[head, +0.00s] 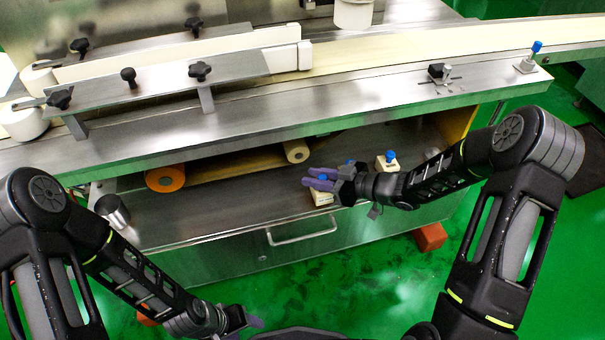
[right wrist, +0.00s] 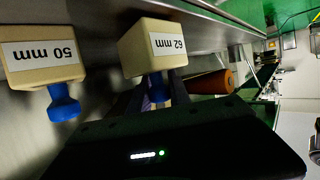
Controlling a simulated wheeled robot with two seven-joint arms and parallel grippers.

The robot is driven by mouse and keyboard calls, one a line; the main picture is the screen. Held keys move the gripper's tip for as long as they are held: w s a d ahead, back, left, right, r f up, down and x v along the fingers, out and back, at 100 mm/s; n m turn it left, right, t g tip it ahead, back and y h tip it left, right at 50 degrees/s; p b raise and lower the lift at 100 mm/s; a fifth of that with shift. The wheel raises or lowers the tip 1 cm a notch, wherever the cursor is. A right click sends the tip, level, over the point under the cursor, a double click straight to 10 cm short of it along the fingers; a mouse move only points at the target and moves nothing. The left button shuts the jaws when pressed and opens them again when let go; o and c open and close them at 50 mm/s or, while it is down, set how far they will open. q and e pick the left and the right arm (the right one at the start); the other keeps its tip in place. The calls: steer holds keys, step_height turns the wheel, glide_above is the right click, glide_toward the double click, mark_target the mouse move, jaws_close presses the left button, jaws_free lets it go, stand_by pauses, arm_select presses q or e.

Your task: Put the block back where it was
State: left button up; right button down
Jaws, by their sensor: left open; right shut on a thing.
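My right gripper (head: 322,180) is shut on the blue knob of a cream block labelled 62 mm (right wrist: 152,47). In the head view this block (head: 321,198) shows under the purple fingers, over the lower metal shelf; I cannot tell whether it touches the shelf. A second cream block labelled 50 mm (right wrist: 42,52), with a blue knob, sits beside it in the right wrist view. In the head view a block with a blue knob (head: 388,161) stands on the shelf to the right of the gripper. My left gripper (head: 247,322) is open and empty, low over the green floor.
The metal shelf (head: 200,215) lies under the conveyor bed (head: 250,115); its left part is mostly clear. An orange roller (head: 165,179) and a metal cylinder (head: 112,211) are at left. Another blue-knobbed block (head: 526,65) stands on the bed's right end. A drawer handle (head: 302,230) faces me.

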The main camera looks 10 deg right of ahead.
steer(key=w+a, duration=0.1)
steer(key=w+a+b, duration=0.1)
steer(key=a, duration=0.1)
steer(key=shift+w+f, duration=0.1)
steer(key=shift+w, duration=0.15)
steer(key=shift+f+b, duration=0.3)
steer(key=shift+d+r, duration=0.1)
steer(key=c, duration=1.2)
jaws_free()
